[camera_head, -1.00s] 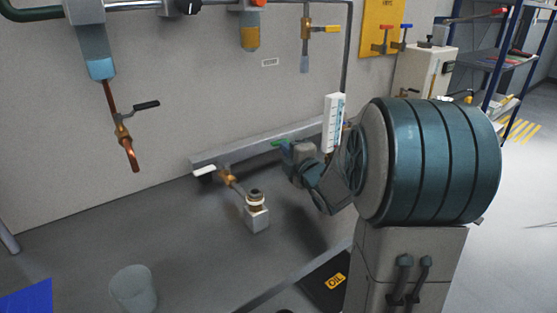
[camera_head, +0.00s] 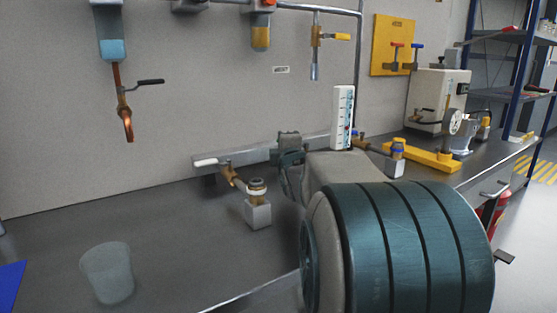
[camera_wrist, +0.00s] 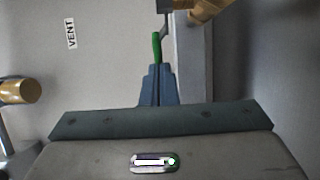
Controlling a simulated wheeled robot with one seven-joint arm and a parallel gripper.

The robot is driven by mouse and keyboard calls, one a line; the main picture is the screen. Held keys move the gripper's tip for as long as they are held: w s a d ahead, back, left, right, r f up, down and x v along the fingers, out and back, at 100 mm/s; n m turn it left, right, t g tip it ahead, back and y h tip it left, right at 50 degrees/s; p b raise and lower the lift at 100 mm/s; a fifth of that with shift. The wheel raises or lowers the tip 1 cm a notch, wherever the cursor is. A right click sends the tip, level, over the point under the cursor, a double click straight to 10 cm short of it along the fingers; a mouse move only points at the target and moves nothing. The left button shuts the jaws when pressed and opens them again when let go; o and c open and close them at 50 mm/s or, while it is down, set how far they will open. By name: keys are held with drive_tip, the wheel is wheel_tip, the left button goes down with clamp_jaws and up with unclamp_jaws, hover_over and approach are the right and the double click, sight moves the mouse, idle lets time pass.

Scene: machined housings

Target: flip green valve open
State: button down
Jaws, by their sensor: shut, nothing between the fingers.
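The green valve handle (camera_wrist: 156,47) shows in the wrist view as a narrow green lever on a grey stem, beside a grey rail. A brass fitting (camera_wrist: 207,10) is partly in view at the top. My gripper (camera_wrist: 158,70) is shut and empty, its blue-grey fingertips together right at the lower end of the green handle. I cannot tell whether they touch it. In the head view the green handle is hidden behind my arm.
A white-handled valve (camera_head: 205,162) is on the bench left of my arm. A clear cup (camera_head: 107,272) stands front left. A blue-handled valve (camera_head: 397,150) and yellow fixture (camera_head: 420,157) lie to the right.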

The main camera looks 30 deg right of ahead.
drive_tip(key=shift+w+d+b, duration=0.1)
drive_tip(key=shift+w+b, duration=0.5)
drive_tip(key=shift+b, duration=0.15)
idle(0.3)
drive_tip(key=shift+p+v, duration=0.75)
drive_tip(key=shift+v, duration=6.1)
